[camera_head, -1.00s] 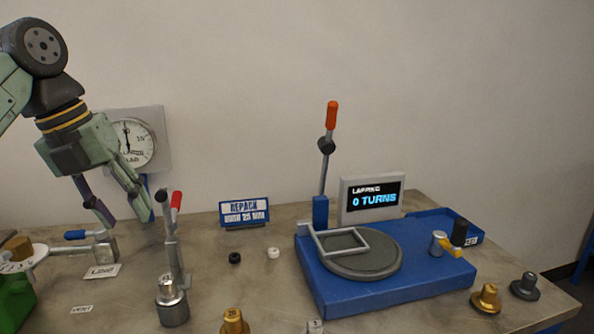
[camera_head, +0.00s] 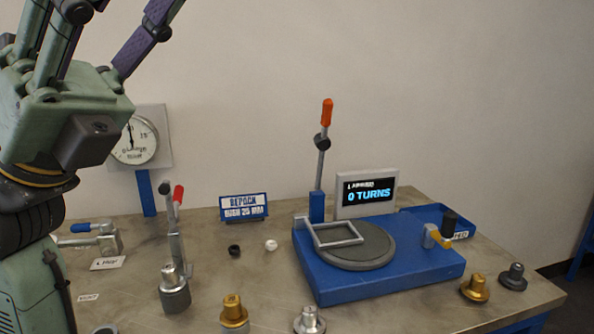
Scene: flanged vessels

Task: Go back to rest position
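My gripper (camera_head: 115,18) is raised at the upper left of the head view, above the table and in front of the wall. Its purple and green fingers point upward and are partly cut off by the top edge. They look spread apart, and I see nothing between the parts in view. My green arm fills the left side and hides the left end of the table.
The table (camera_head: 250,285) bears a blue lapping machine (camera_head: 385,280) with an orange-tipped lever (camera_head: 325,130) and a "0 TURNS" display (camera_head: 368,194). A gauge (camera_head: 136,142), red-handled clamp (camera_head: 177,240), "REPACK" sign (camera_head: 243,207) and several brass and steel flanged pieces (camera_head: 234,313) stand around.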

